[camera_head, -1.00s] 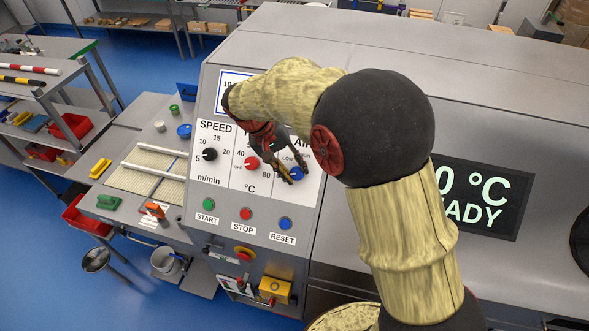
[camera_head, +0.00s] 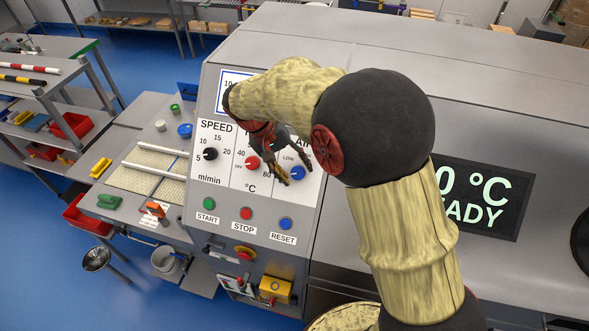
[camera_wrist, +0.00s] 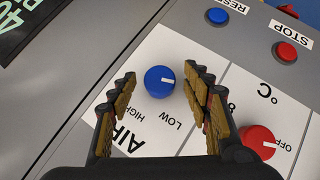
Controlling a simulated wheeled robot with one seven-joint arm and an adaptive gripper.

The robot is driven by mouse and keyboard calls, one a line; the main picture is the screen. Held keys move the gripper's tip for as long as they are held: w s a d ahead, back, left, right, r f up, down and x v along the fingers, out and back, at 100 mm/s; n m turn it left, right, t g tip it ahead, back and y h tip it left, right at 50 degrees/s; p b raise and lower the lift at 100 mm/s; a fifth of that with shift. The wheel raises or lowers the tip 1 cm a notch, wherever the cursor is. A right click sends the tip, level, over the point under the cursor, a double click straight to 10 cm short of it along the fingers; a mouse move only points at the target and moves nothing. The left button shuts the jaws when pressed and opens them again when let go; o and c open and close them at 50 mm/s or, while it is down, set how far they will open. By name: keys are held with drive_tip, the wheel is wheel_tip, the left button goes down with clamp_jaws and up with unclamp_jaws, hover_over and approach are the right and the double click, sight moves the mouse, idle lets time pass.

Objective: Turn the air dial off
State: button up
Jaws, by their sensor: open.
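The blue air dial (camera_wrist: 160,82) is on the white AIR panel section (camera_wrist: 158,140), beside the printed LOW and HIGH labels; it also shows in the head view (camera_head: 297,173). Any OFF mark by this dial is not visible, perhaps covered by a finger. My gripper (camera_wrist: 161,73) is open, with one finger on each side of the dial and a gap to each in the picture. In the head view my gripper (camera_head: 296,175) reaches down over the panel. Contact with the dial is not visible.
The red temperature dial (camera_wrist: 257,140) is close to my right finger in the wrist view. The blue RESET button (camera_wrist: 217,16) and red STOP button (camera_wrist: 286,52) are nearby. The black speed dial (camera_head: 210,154) and green START button (camera_head: 209,204) are further left.

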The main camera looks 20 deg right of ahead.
drive_tip(key=v, duration=1.2)
drive_tip(key=s+d+f+n+t+y+b, duration=0.1)
drive_tip(key=s+d+f+t+y+b, duration=0.1)
drive_tip(key=s+f+b, duration=1)
drive_tip(key=s+d+f+t+y+b, duration=0.3)
drive_tip(key=s+f+t+b, duration=0.2)
drive_tip(key=s+f+b, duration=0.7)
drive_tip(key=b, duration=0.3)
drive_tip(key=shift+s+d+n, duration=0.2)
drive_tip(key=shift+s+n, duration=0.2)
